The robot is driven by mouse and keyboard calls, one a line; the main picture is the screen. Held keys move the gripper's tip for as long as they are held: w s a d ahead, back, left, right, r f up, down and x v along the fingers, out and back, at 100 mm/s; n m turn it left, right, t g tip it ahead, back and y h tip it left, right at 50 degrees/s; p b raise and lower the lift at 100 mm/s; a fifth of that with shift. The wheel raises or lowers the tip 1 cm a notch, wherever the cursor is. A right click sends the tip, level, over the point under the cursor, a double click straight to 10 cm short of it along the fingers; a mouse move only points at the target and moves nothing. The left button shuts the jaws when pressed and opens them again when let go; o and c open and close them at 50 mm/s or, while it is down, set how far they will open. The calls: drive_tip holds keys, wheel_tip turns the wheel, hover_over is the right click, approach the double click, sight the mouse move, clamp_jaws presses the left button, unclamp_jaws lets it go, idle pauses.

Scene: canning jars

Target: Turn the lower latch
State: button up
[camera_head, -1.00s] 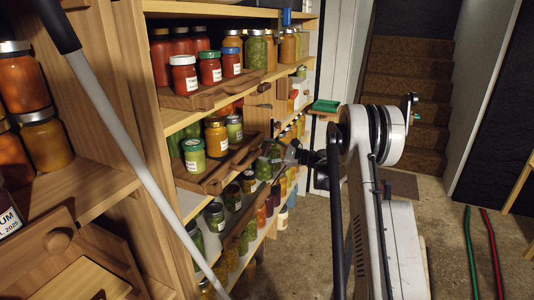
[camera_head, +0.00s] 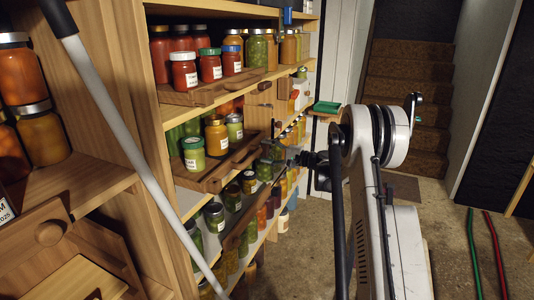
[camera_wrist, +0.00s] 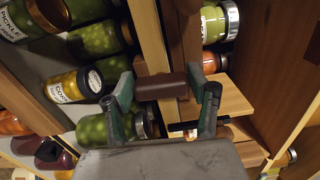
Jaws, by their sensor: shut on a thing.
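The latch (camera_wrist: 160,88) is a small dark brown wooden block on a darker upright strip at the shelf edge. In the wrist view it lies between the two green-grey fingers of my gripper (camera_wrist: 166,92), which are shut on it from both sides. In the head view my gripper (camera_head: 277,153) is at the shelf front, level with the middle shelf. The latch is too small there, and partly covered by my gripper, to make out its angle.
A green-lidded jar (camera_head: 193,153) stands on the middle shelf, left of my gripper. Red jars (camera_head: 183,70) stand on the shelf above. A grey pole (camera_head: 130,150) slants across the left foreground. The floor (camera_head: 440,240) at right is mostly clear, with green and red hoses.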

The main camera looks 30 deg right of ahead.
drive_tip(key=shift+n, duration=0.4)
drive_tip(key=o, duration=1.2)
drive_tip(key=shift+c, duration=0.2)
drive_tip(key=shift+s, duration=0.1)
drive_tip(key=v, duration=1.2)
